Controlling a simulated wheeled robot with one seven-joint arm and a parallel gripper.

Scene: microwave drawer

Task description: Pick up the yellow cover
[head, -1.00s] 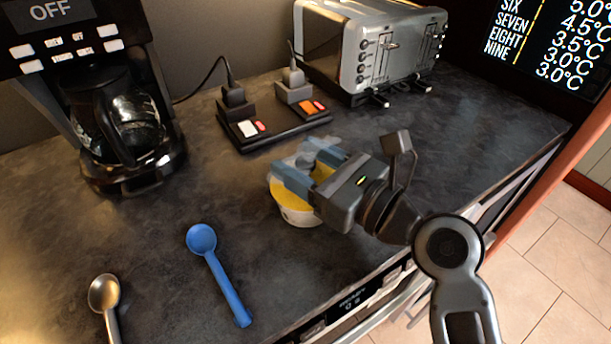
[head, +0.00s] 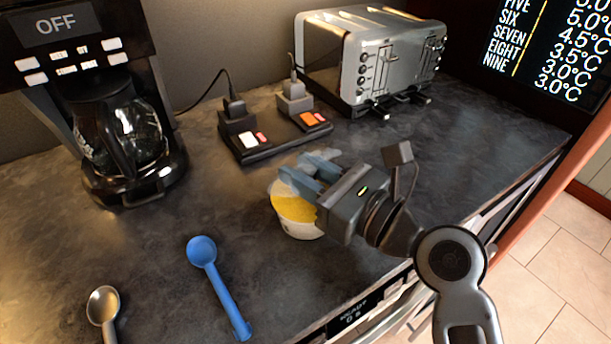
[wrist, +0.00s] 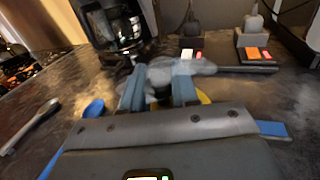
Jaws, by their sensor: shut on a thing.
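The yellow cover (head: 292,205) is on top of a white round cup (head: 303,233) on the dark counter. I cannot tell whether the cover is apart from the cup.
A blue spoon (head: 215,278) and a metal spoon (head: 103,305) lie at front left. A coffee maker (head: 125,140) stands at back left. A power strip (head: 277,138) with plugs and a toaster (head: 378,55) stand behind the cup. The counter between cup and coffee maker is clear.

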